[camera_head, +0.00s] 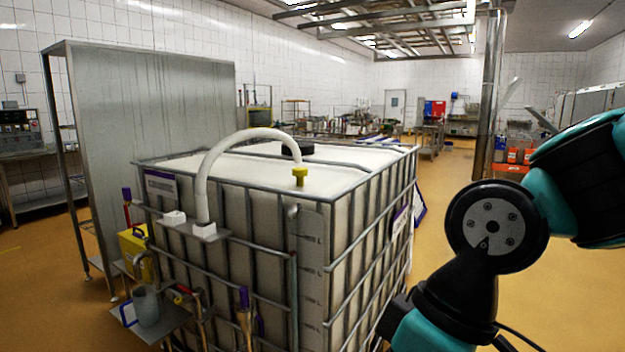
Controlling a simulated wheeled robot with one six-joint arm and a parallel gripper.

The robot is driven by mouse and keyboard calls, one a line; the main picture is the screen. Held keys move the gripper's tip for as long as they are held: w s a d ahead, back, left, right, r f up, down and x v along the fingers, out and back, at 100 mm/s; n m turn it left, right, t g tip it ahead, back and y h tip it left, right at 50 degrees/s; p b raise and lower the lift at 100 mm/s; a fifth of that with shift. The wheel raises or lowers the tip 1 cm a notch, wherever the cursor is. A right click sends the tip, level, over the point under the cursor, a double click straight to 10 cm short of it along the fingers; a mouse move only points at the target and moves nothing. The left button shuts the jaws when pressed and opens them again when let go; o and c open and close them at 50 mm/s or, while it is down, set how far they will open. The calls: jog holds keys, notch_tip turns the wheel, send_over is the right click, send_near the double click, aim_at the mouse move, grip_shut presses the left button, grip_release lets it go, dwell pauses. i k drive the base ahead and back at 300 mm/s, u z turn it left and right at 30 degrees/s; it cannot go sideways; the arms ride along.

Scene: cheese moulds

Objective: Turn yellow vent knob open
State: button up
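The yellow vent knob (300,176) stands upright on the front right part of the top of a white caged tank (250,165). It is small in the picture, and I cannot tell from its shape whether it is open or closed. My teal and black arm is at the right, to the right of the tank and apart from the knob. My gripper is not in view.
A black lid (298,148) lies behind the knob. A small shelf (160,318) with a grey jug (147,305) hangs at the front left.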

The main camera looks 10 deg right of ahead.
aim_at(299, 172)
jog(key=u, duration=0.35)
jog(key=k, duration=0.2)
jog(key=z, duration=1)
jog(key=i, duration=1.15)
jog(key=u, duration=0.85)
